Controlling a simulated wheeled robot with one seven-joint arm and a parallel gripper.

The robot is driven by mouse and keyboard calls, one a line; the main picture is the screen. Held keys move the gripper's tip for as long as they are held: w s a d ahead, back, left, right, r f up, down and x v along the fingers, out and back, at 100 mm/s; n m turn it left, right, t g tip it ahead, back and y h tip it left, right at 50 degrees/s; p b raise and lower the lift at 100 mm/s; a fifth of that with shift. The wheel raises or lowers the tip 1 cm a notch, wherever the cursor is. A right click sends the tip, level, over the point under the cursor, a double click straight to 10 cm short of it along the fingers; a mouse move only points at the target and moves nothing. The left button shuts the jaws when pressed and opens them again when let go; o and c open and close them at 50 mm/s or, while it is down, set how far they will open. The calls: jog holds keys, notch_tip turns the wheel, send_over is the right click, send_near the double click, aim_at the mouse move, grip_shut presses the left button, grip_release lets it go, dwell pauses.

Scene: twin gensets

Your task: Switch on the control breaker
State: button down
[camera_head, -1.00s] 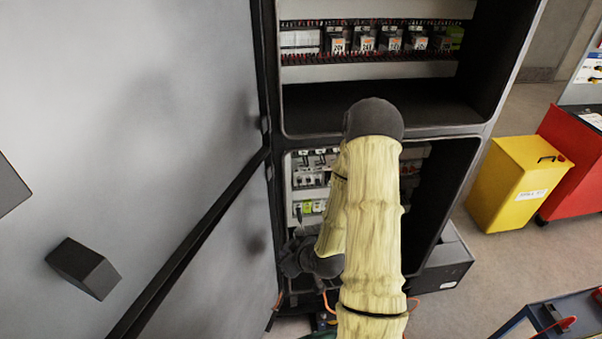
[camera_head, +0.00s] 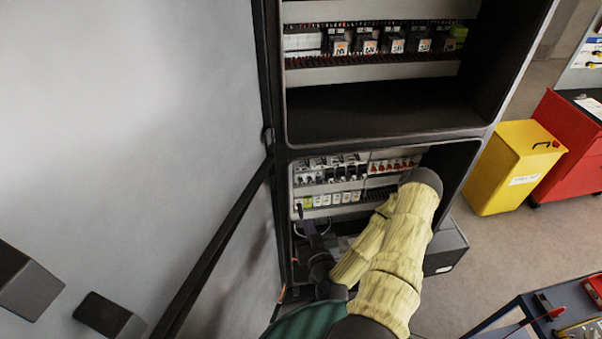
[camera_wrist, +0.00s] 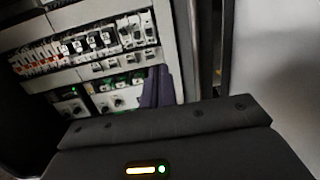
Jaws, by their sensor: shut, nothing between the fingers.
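A row of breakers (camera_head: 330,168) is mounted in the lower bay of the open cabinet. It holds white and dark-toggled units at the left and red-orange ones at the right. The breaker row (camera_wrist: 95,42) also shows in the wrist view, with the orange units at the left. I cannot tell which unit is the control breaker. My gripper (camera_head: 303,217) is inside the lower bay at its left side, below the breaker row. Its purple fingers are together and empty in the wrist view (camera_wrist: 157,86), overlapping the area beside the right-hand breakers. Contact with any toggle cannot be seen.
A lower row of small white and green units (camera_head: 335,199) sits under the breakers. The cabinet door (camera_head: 150,120) stands open at the left, close to my gripper. The upper bay holds several relays (camera_head: 397,45). A yellow bin (camera_head: 500,180) and blue cart (camera_head: 520,310) are at the right.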

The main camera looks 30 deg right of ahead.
jog(key=shift+s+d+r+m+h, duration=0.1)
jog(key=shift+d+r+m+h, duration=0.15)
jog(key=shift+d+m+h, duration=0.3)
jog(key=shift+s, duration=0.15)
jog(key=b+x, duration=0.2)
jog(key=x, duration=0.4)
jog(key=b+x, duration=0.2)
jog(key=x, duration=0.5)
jog(key=b+x, duration=0.2)
jog(key=x, duration=0.5)
jog(key=shift+r, duration=0.25)
jog(key=shift+f+b, duration=0.2)
jog(key=shift+b, duration=0.45)
